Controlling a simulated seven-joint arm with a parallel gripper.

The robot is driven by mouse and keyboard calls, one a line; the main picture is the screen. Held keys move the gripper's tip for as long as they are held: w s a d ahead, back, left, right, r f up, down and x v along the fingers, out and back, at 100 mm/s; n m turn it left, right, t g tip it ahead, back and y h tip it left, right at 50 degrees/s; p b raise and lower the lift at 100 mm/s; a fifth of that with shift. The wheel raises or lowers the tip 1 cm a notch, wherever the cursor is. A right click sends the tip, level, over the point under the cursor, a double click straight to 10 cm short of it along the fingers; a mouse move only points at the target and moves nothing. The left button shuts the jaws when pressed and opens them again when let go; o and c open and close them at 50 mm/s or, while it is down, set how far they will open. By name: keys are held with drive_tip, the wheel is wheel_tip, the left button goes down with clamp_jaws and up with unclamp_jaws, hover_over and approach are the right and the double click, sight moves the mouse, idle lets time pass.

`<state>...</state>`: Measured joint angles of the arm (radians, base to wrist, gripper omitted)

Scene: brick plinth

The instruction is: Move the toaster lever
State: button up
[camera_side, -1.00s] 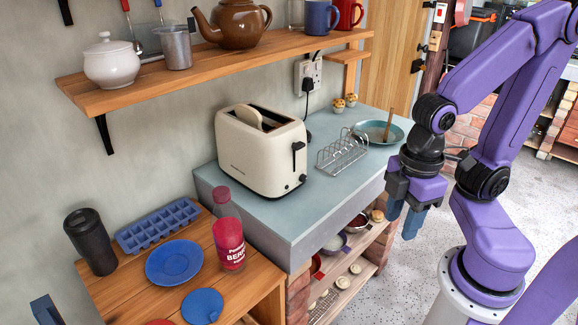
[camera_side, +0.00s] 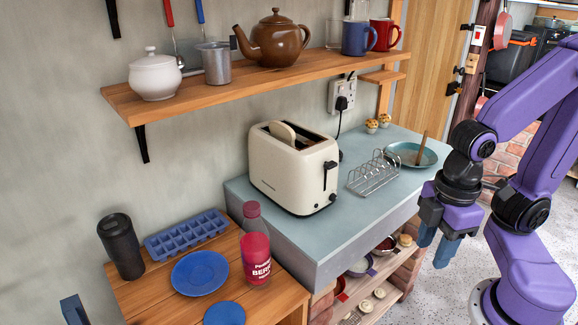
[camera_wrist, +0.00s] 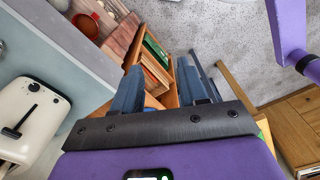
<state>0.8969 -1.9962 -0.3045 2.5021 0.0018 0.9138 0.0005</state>
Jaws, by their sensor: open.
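The cream toaster (camera_side: 292,166) stands upright on the grey-blue counter, with a slice of bread (camera_side: 283,133) showing in its top slot. Its black lever (camera_side: 325,172) is on the end face and sits in the upper part of its track. The toaster also shows at the left edge of the wrist view (camera_wrist: 28,120), with the lever knob (camera_wrist: 11,133) visible there. My gripper (camera_side: 436,248) hangs in front of the counter's right front edge, fingers down, apart from the toaster. In the wrist view its two blue fingers (camera_wrist: 158,90) are spread with nothing between them.
A wire toast rack (camera_side: 374,174) stands right of the toaster, and a teal bowl (camera_side: 411,155) with a wooden handle is behind it. A wooden shelf (camera_side: 270,84) with a teapot hangs above. A red bottle (camera_side: 256,258) stands left of the counter (camera_side: 290,232).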

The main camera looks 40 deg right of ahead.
drive_tip(key=shift+w+a, duration=0.1)
drive_tip(key=shift+w, duration=0.05)
clamp_jaws()
drive_tip(key=m+t, duration=0.1)
drive_tip(key=m, duration=1.2)
approach(332, 164)
drive_tip(key=shift+a+r, duration=0.1)
drive_tip(key=shift+r, duration=0.25)
drive_tip(key=shift+f, duration=0.1)
drive_tip(key=shift+w+f, duration=0.15)
drive_tip(key=shift+f, duration=1.55)
drive_tip(key=shift+w+f, duration=0.15)
drive_tip(key=shift+f, duration=1.55)
